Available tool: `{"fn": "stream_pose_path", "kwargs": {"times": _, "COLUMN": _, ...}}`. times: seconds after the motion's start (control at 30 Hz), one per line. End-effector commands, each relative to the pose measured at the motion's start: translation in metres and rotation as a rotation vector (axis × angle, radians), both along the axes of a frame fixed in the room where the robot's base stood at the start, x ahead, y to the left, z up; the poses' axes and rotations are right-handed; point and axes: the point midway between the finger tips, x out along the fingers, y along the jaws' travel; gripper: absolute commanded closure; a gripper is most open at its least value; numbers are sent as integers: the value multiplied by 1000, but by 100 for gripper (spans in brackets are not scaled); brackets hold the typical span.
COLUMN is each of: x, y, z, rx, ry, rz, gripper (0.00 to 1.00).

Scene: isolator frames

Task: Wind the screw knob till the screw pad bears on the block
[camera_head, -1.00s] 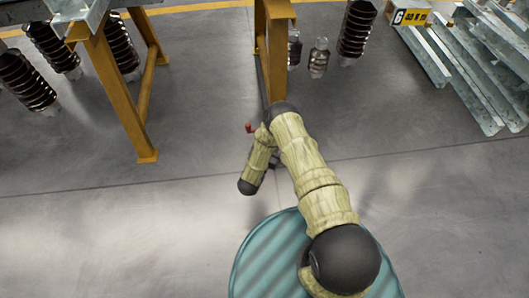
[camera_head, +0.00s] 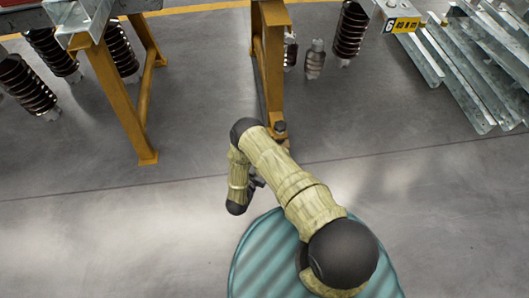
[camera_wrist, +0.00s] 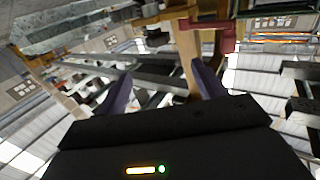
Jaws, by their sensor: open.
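My gripper (camera_wrist: 162,84) is open in the wrist view, with two purple fingers apart and nothing held between them. In the head view my gripper (camera_head: 257,182) is a small dark shape beside my bent forearm, largely hidden by it. A dark red bracket-like part (camera_wrist: 212,36) shows ahead of the right finger in the wrist view, next to a yellow-brown post; I cannot tell whether it belongs to the screw clamp. A small dark cylindrical part (camera_head: 280,128) shows by the trestle foot in the head view. The screw knob, pad and block cannot be made out for certain.
A yellow trestle (camera_head: 272,60) stands ahead of my arm, another yellow trestle (camera_head: 128,90) to its left. Ribbed dark insulators (camera_head: 350,30) are behind. Galvanized steel profiles (camera_head: 455,70) lie at the right. The grey floor (camera_head: 90,230) at front left is clear.

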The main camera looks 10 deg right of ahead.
Motion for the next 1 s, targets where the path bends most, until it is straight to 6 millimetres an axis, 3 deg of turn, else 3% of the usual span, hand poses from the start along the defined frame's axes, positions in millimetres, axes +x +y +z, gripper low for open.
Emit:
{"fn": "stream_pose_path", "kwargs": {"times": 0.17, "x": 27, "y": 3, "z": 18, "rx": 64, "ry": 28, "rz": 26, "gripper": 31}}
{"fn": "stream_pose_path", "kwargs": {"times": 0.27, "x": 52, "y": 7, "z": 37, "rx": 131, "ry": 69, "rz": 63, "gripper": 31}}
{"fn": "stream_pose_path", "kwargs": {"times": 0.4, "x": 88, "y": 14, "z": 72, "rx": 230, "ry": 145, "rz": 133, "gripper": 31}}
{"fn": "stream_pose_path", "kwargs": {"times": 0.6, "x": 121, "y": 22, "z": 128, "rx": 334, "ry": 269, "rz": 239, "gripper": 31}}
{"fn": "stream_pose_path", "kwargs": {"times": 0.83, "x": 130, "y": 23, "z": 196, "rx": 406, "ry": 428, "rz": 355, "gripper": 31}}
{"fn": "stream_pose_path", "kwargs": {"times": 1.0, "x": 116, "y": 18, "z": 247, "rx": 431, "ry": 557, "rz": 428, "gripper": 31}}
